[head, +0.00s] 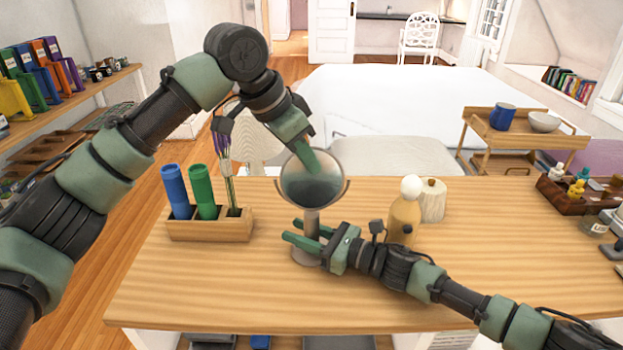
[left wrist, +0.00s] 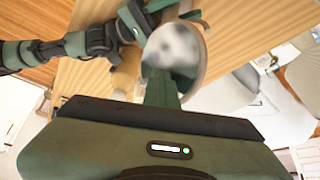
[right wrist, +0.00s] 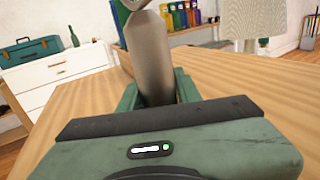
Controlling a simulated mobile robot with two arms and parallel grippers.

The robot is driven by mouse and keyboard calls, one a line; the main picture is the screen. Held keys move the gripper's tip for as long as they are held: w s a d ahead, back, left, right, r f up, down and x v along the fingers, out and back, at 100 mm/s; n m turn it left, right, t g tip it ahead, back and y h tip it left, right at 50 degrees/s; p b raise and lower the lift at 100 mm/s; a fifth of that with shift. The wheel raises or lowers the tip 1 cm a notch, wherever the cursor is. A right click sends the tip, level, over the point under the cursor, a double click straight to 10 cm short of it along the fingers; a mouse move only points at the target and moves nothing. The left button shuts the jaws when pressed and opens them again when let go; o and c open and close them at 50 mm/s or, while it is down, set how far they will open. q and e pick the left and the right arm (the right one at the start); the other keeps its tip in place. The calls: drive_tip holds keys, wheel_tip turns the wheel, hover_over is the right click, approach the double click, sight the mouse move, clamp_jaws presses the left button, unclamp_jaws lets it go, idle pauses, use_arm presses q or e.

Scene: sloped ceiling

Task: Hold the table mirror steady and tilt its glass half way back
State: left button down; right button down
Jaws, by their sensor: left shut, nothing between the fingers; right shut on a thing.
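The table mirror stands upright on the wooden table, with round glass (head: 309,190) in a thin frame on a grey stem (head: 311,222). The glass also shows in the left wrist view (left wrist: 172,46). My right gripper (head: 308,236) is shut around the stem, low above the base; the stem (right wrist: 148,62) rises between its fingers in the right wrist view. My left gripper (head: 312,160) is shut and empty, its fingertips over the upper part of the glass. They overlap the glass in the left wrist view (left wrist: 162,82); I cannot tell whether they touch it.
A wooden holder (head: 210,230) with a blue and a green cylinder stands left of the mirror. A wooden bottle (head: 403,218) and a pale jar (head: 431,200) stand right, behind my right arm. A brown tray (head: 565,205) sits far right. The table's front is clear.

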use_arm(q)
drive_tip(key=shift+w+f, duration=0.3)
drive_tip(key=shift+w, duration=0.05)
use_arm(e)
drive_tip(key=shift+s, duration=0.1)
idle(0.6)
drive_tip(key=shift+f, duration=0.1)
use_arm(q)
wheel_tip(320, 180, up, 11)
drive_tip(key=s, duration=0.2)
idle(1.3)
drive_tip(key=shift+s+r, duration=0.1)
use_arm(e)
drive_tip(key=c, duration=0.9)
unclamp_jaws()
